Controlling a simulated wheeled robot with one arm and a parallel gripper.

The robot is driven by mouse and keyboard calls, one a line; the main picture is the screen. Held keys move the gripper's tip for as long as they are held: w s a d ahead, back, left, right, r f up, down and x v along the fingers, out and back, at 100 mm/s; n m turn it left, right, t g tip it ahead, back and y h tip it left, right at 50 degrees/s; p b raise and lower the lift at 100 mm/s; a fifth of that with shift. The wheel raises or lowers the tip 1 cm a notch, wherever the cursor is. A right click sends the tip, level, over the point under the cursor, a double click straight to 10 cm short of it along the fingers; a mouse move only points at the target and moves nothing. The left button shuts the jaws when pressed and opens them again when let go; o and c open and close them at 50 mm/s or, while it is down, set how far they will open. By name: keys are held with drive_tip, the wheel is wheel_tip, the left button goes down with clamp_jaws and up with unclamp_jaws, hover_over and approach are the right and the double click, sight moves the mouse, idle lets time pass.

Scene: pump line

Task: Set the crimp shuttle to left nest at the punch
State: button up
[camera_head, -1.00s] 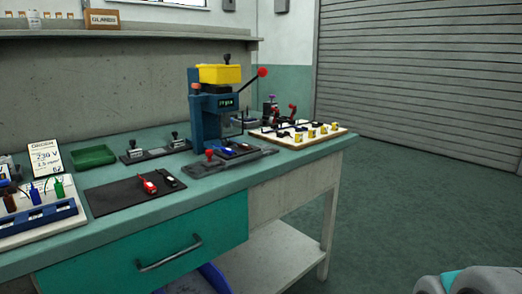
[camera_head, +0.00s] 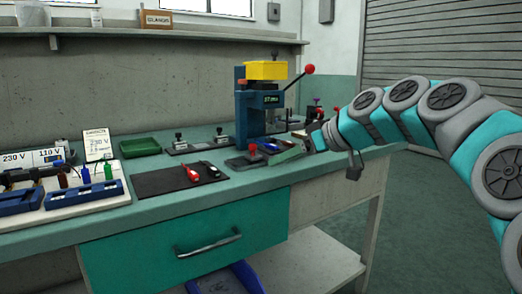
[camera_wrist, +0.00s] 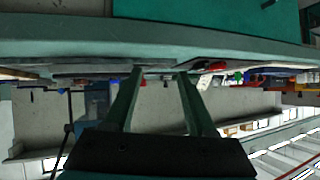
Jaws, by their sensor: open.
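A black mat (camera_head: 180,182) with red and black tools lies left of the punch. A green tray (camera_head: 140,147), a dark fixture (camera_head: 197,146) and a connector board (camera_head: 75,206) are further left. The bench front edge is clear.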

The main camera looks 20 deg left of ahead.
drive_tip(key=shift+n+t+y, duration=0.5)
drive_tip(key=shift+n+y, duration=0.1)
drive_tip(key=shift+y, duration=0.2)
drive_tip(key=w+r, duration=0.1)
drive_tip(key=w+a+r, duration=0.1)
drive_tip(key=w, duration=0.1)
drive_tip(key=w+a+r, duration=0.1)
drive_tip(key=shift+w, duration=0.35)
drive_tip(key=shift+w+a+r, duration=0.2)
drive_tip(key=shift+a, duration=0.05)
drive_tip(key=x, duration=0.7)
drive_tip(key=shift+a+f, duration=0.1)
drive_tip(key=shift+a, duration=0.05)
clamp_jaws()
